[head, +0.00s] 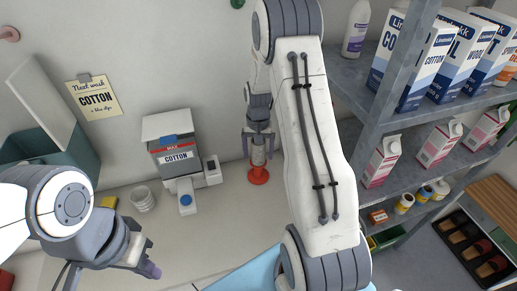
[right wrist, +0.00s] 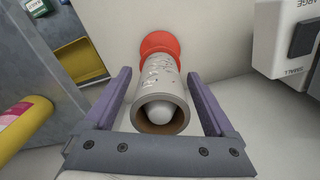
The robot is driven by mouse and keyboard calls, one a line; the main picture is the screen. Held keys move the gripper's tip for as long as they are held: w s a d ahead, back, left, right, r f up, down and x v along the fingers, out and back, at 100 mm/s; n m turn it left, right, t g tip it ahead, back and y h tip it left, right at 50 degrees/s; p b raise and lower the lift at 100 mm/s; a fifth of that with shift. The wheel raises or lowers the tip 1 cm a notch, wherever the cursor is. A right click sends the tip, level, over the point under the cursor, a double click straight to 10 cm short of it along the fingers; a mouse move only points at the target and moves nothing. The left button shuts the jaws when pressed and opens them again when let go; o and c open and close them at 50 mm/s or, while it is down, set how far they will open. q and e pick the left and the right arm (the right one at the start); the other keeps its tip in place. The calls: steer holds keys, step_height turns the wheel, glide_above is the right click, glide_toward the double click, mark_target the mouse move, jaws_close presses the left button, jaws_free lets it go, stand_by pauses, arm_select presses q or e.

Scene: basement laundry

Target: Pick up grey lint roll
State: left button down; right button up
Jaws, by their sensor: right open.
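The grey lint roll (head: 258,157) stands upright on a red holder (head: 258,176) on the counter, near the back wall. In the right wrist view the roll (right wrist: 158,85) shows end-on, with speckled grey sides, a brown core and a pale peg inside. The red holder (right wrist: 160,44) is beyond it. My right gripper (head: 258,148) is open, with one finger on each side of the roll. In the right wrist view gaps show between the roll and both fingers. My left gripper (head: 149,265) is low at the left, away from the roll; its jaw opening is unclear.
A dispenser labelled COTTON (head: 176,156) stands left of the roll. A white cup (head: 143,198) is further left. Metal shelves (head: 416,123) with boxes and cartons stand right of my right arm. The counter (head: 215,228) in front of the dispenser looks clear.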

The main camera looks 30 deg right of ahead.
steer(key=c, duration=1.4)
